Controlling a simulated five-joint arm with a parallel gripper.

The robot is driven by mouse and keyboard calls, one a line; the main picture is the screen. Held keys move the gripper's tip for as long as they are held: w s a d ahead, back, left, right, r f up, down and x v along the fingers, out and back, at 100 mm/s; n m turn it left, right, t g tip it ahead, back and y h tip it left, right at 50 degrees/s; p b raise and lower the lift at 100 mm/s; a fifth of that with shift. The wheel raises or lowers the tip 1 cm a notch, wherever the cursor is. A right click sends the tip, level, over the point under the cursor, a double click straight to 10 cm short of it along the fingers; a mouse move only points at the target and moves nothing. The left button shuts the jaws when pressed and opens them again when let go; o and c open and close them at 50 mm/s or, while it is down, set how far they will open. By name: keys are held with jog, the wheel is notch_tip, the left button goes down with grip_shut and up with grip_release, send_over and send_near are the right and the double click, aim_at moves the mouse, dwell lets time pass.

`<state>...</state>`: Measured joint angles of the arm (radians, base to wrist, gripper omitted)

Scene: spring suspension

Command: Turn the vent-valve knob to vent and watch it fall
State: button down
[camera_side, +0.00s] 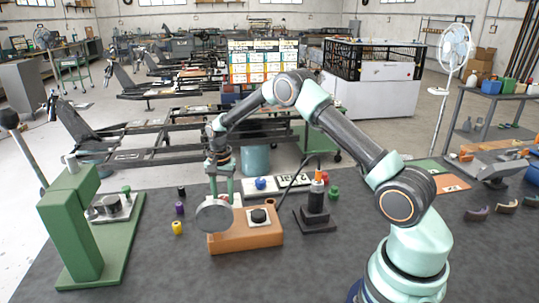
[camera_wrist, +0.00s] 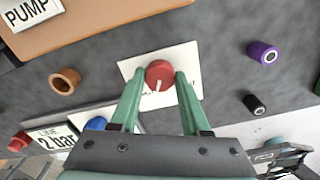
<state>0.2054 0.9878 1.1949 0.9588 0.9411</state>
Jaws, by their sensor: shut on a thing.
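The red vent-valve knob (camera_wrist: 159,72) sits on a white plate (camera_wrist: 128,68) in the wrist view. Its white pointer line points toward the bottom of the picture, slightly left. The plate's lettering is mostly covered. My gripper (camera_wrist: 162,76) has its green fingers on either side of the knob and is shut on it. In the side view my gripper (camera_side: 222,192) reaches down behind a round grey gauge (camera_side: 214,216), and the red knob is hidden there. The gauge stands at the orange base (camera_side: 246,240), and its face is not readable.
A black stand (camera_side: 315,218) is right of the orange base. Purple (camera_side: 179,208) and yellow (camera_side: 177,228) bushings lie left. A green press (camera_side: 70,235) stands at far left.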

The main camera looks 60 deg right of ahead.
jog(key=n, duration=1.4)
dwell(0.4)
jog(key=shift+c, duration=1.9)
grip_release()
notch_tip(320, 180, up, 12)
jog(key=shift+r, duration=0.2)
